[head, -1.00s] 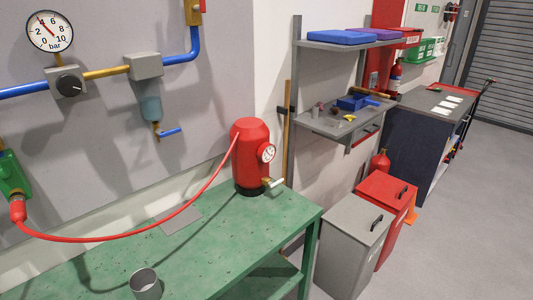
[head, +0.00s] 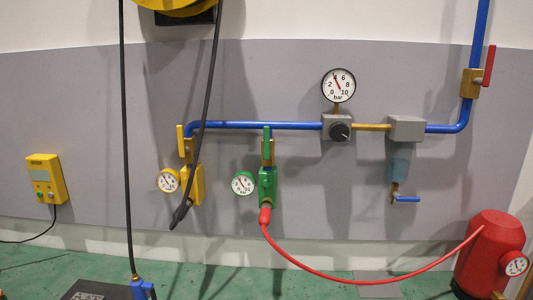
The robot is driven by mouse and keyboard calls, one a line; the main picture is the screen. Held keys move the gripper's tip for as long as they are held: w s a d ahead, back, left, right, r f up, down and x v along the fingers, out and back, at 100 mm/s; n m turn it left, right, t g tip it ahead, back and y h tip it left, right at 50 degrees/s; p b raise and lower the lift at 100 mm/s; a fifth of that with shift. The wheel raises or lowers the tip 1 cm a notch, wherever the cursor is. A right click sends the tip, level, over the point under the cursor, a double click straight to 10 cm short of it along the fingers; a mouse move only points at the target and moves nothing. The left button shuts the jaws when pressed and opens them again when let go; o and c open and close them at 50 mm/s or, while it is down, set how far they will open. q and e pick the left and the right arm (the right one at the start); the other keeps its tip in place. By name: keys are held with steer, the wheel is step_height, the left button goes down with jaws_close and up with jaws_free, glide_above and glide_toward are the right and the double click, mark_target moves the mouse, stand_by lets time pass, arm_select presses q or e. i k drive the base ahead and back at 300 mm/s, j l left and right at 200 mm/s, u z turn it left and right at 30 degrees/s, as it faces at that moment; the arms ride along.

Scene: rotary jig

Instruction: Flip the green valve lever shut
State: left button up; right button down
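The green valve lever (head: 267,140) stands upright on a brass valve (head: 268,155) in the middle of the grey wall panel. It lies in line with the vertical run below it. A green block (head: 268,188) hangs under the valve, with a small round green-rimmed gauge (head: 243,183) at its left. A red hose (head: 350,281) plugs into the bottom of the green block. Neither of my grippers shows in the head view.
A yellow lever (head: 181,139) stands on a similar branch to the left. Black cables (head: 126,130) hang in front of the panel there. A red lever (head: 489,66) is at upper right.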

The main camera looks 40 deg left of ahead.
mark_target(266, 151)
steer(key=u, duration=1.25)
